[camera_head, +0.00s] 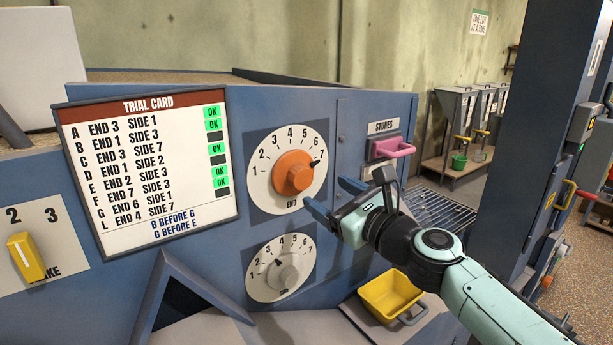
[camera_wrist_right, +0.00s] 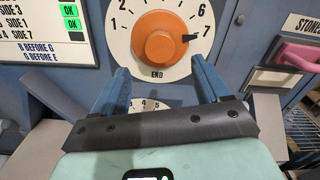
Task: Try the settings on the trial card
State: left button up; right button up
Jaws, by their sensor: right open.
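The trial card (camera_head: 150,168) is on the blue panel at left. Several of its rows show green OK marks and others show dark boxes. The orange END knob (camera_head: 293,173) has its black pointer near 7; it also shows in the right wrist view (camera_wrist_right: 164,46). Below it is a grey knob (camera_head: 286,273) on a second numbered dial, pointing up and left, partly hidden in the right wrist view. My right gripper (camera_head: 335,197) is open and empty, its fingers apart in front of the END dial's lower right side. My left gripper is out of view.
A yellow knob (camera_head: 27,257) sits on a dial at far left. A pink STONES handle (camera_head: 392,148) is right of the END dial. A yellow bin (camera_head: 389,295) stands below my right arm. A blue post (camera_head: 525,130) rises at right.

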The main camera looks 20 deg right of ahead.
aim_at(303, 178)
jog(key=p+x, duration=0.1)
jog(key=x, duration=0.7)
jog(key=shift+p, duration=0.35)
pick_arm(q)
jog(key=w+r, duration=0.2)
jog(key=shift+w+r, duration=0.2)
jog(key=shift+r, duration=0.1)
pick_arm(e)
jog(key=shift+c, duration=0.5)
jog(key=c, duration=0.9)
